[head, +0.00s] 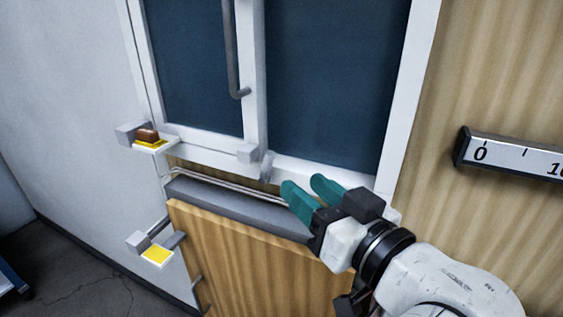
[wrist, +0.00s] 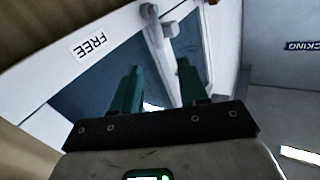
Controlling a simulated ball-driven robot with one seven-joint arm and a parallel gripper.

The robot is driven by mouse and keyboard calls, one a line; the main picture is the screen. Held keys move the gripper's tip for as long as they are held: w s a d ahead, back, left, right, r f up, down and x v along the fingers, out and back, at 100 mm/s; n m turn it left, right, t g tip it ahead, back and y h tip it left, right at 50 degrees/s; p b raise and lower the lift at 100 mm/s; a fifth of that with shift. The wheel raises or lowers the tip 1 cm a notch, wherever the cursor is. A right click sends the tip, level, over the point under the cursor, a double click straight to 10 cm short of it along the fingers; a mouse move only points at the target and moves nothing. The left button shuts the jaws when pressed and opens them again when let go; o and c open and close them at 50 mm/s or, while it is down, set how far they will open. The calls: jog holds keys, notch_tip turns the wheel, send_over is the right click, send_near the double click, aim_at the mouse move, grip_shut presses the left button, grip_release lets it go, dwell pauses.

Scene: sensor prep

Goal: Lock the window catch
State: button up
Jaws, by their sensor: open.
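The window (head: 330,80) has dark blue panes in a white frame. At its bottom rail a small grey block (head: 247,152) sits beside a short grey lever (head: 266,166), which looks like the catch. The lever hangs down, slightly tilted. In the wrist view, grey catch parts (wrist: 152,22) show on the white frame beyond my fingers, and a label reading FREE (wrist: 91,46) is on the frame. My gripper (head: 306,184) is open and empty, with two teal fingers, a little right of and below the lever, apart from it. It also shows in the wrist view (wrist: 158,66).
A long grey handle bar (head: 232,55) runs down the window's middle. A grey ledge (head: 235,207) over a wooden panel (head: 240,255) lies below. Left are two small yellow-marked shelves, the upper (head: 150,145) bearing a brown block. A scale (head: 515,155) is at right.

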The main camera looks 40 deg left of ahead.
aim_at(272, 159)
jog(key=x, duration=0.9)
jog(key=shift+w+d+p, duration=0.1)
jog(key=shift+p, duration=0.25)
grip_shut()
